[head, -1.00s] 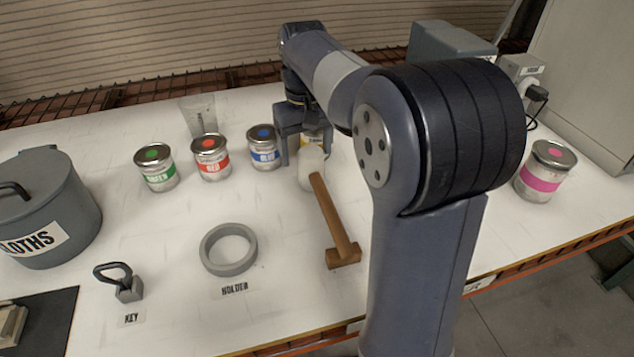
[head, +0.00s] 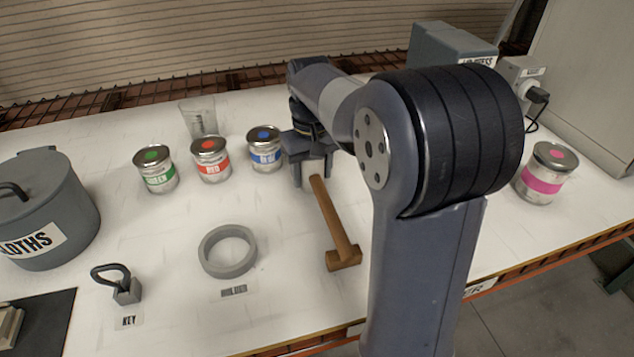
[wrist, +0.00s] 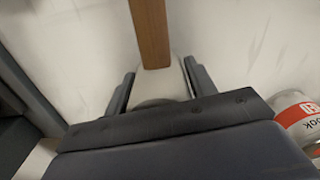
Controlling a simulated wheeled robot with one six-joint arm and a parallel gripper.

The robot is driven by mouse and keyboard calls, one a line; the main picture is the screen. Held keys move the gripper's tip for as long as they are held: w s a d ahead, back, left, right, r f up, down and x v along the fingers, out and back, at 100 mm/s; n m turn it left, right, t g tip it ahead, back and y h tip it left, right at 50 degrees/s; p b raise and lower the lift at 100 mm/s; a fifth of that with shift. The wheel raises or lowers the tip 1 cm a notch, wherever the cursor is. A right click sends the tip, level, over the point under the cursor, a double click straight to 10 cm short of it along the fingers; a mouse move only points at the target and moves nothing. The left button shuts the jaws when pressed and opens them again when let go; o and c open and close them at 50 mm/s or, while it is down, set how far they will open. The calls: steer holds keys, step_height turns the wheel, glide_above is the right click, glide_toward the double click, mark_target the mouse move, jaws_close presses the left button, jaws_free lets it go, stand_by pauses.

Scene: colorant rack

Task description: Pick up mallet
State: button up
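The mallet (head: 329,215) lies on the white table, with a brown wooden handle, a brown block at its near end and a pale, whitish part at its far end. In the wrist view the handle (wrist: 151,35) runs up from the pale part (wrist: 160,82). My gripper (head: 311,168) is low at this far end, its fingers on either side of the pale part. In the wrist view my gripper (wrist: 160,85) looks open, with narrow gaps beside the pale part. The lower pale part is hidden by the gripper body.
Green (head: 157,170), red (head: 211,160) and blue (head: 265,150) labelled cans stand left of my gripper. A clear beaker (head: 198,117) is behind them. A grey ring holder (head: 228,252) and a key (head: 122,285) lie nearer. A pink can (head: 546,173) stands right.

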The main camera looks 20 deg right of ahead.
steer(key=c, duration=0.7)
steer(key=shift+o, duration=0.2)
steer(key=shift+r, duration=0.1)
step_height(320, 180, up, 10)
steer(key=shift+f+p, duration=0.1)
steer(key=shift+p, duration=0.65)
